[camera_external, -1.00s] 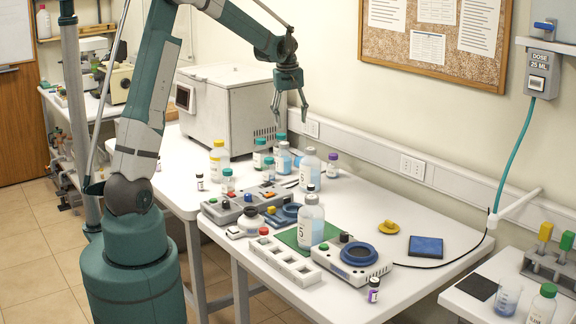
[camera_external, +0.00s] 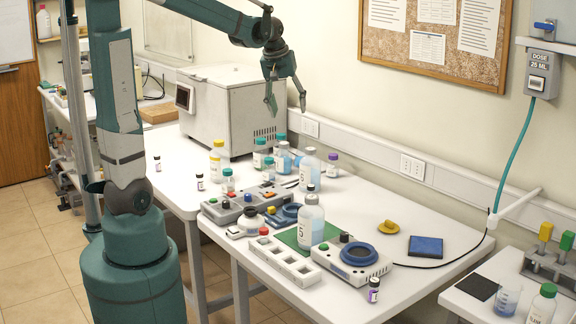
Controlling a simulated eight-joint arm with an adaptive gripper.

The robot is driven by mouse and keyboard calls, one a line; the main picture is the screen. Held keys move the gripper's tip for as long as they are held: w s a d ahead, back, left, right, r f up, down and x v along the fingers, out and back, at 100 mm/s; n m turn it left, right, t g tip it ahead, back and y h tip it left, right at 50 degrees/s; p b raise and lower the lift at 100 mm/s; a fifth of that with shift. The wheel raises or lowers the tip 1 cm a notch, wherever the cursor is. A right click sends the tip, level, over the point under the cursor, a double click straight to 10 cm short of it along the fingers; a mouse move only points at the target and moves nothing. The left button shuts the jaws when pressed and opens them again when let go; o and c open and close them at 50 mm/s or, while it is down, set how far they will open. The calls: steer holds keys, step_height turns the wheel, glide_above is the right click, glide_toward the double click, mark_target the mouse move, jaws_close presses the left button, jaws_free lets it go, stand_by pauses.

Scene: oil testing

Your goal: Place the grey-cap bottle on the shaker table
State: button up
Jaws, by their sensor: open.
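My gripper (camera_external: 287,109) is open and empty, pointing down in the air in front of the white box-shaped machine. A large clear bottle (camera_external: 311,222) with a greyish cap, marked 5, stands upright on the table at the green mat. Another clear bottle (camera_external: 309,171) with a greyish cap stands farther back; which is the grey-cap bottle I cannot tell. A flat white device (camera_external: 338,264) with a blue ring sits right of the mat, its ring empty. A second blue-ringed device (camera_external: 285,216) is partly hidden behind the front bottle. Which one is the shaker table is unclear.
Several capped bottles, such as the yellow-capped one (camera_external: 219,160), crowd the table's back left. A white rack (camera_external: 278,262) lies at the front edge. A blue pad (camera_external: 425,246) and a yellow object (camera_external: 388,226) lie right, with clear tabletop around them.

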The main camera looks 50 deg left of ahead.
steer(key=s+d+f+m+t, duration=0.1)
steer(key=s+d+m, duration=0.1)
steer(key=s+d, duration=0.3)
steer(key=s+d+f+m+t, duration=0.1)
steer(key=s+d+m, duration=0.2)
steer(key=s, duration=0.9)
steer(key=s+d+f+m+t, duration=0.1)
steer(key=s+d+m+t, duration=0.1)
steer(key=s+d, duration=0.5)
steer(key=shift+s+d+f+m+h, duration=0.3)
steer(key=shift+s+f+m+h, duration=0.1)
steer(key=shift+s+m, duration=0.3)
